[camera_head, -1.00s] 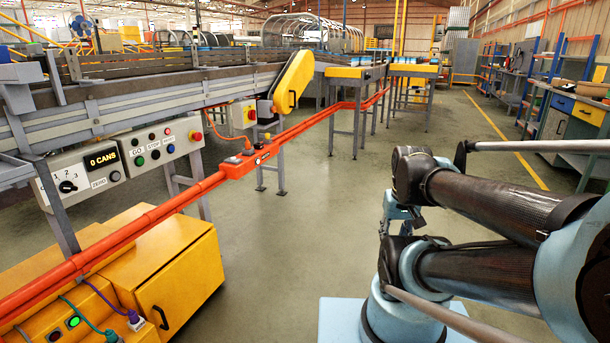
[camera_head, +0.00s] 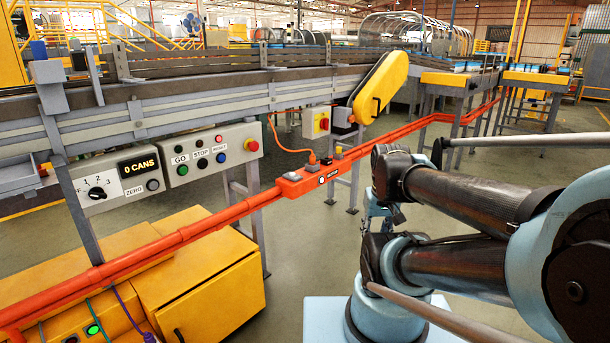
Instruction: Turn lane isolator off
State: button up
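An orange guard rail (camera_head: 232,212) with a switch block (camera_head: 307,180) runs between my base and the conveyor (camera_head: 190,105). A control panel (camera_head: 205,155) with several buttons, a selector panel (camera_head: 115,180) and yellow cabinets (camera_head: 215,290) stand left. Floor right of the cabinets is clear.

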aim_at(325, 122)
jog(key=u, duration=0.05)
jog(key=i, duration=0.2)
jog(key=u, duration=0.05)
jog(key=k, duration=0.45)
jog(key=z, duration=0.7)
jog(key=i, duration=1.55)
jog(key=u, duration=0.5)
